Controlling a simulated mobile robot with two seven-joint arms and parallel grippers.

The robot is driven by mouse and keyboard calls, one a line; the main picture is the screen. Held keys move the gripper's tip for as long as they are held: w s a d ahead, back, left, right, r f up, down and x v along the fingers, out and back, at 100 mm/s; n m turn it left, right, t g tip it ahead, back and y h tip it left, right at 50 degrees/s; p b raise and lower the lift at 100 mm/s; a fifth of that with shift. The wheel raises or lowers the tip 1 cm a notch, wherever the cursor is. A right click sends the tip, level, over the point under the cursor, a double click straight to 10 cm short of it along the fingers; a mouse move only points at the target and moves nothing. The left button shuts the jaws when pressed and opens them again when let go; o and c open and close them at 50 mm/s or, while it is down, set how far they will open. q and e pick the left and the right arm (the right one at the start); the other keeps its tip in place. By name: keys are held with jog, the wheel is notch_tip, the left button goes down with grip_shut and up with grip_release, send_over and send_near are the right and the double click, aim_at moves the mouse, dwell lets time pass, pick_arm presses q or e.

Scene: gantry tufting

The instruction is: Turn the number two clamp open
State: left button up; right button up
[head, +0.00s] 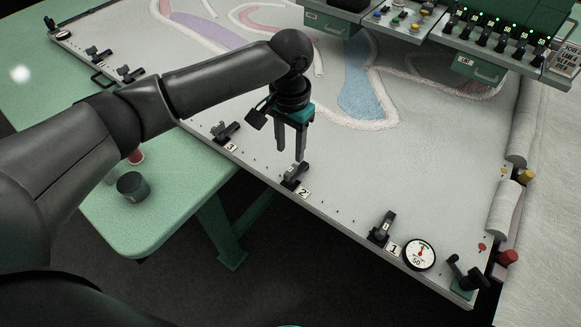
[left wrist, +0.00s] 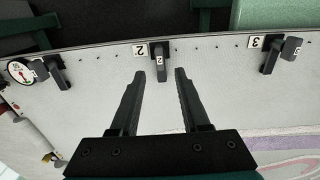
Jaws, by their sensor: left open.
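The number two clamp (head: 294,176) is a small black clamp on the front rail of the white frame, beside a white tag marked 2 (head: 303,193). In the left wrist view the clamp (left wrist: 160,57) is upper centre, with a 2 on its black handle. My left gripper (head: 290,157) points down just above and behind the clamp. Its two dark fingers are apart and nothing is between them. In the left wrist view the clamp lies just beyond the gap between the fingertips (left wrist: 160,74). Whether a finger touches it cannot be told. My right gripper is not in view.
Clamp three (head: 226,132) is to the left on the same rail, clamp one (head: 382,228) to the right, near a round gauge (head: 419,254). A green table (head: 165,215) with a dark cup (head: 132,187) is at left. A green control panel (head: 475,65) is at back right.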

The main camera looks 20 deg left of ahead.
aim_at(290, 169)
pick_arm(q)
notch_tip(290, 169, down, 7)
jog(key=shift+f+b, duration=0.2)
jog(key=shift+b, duration=0.45)
grip_shut()
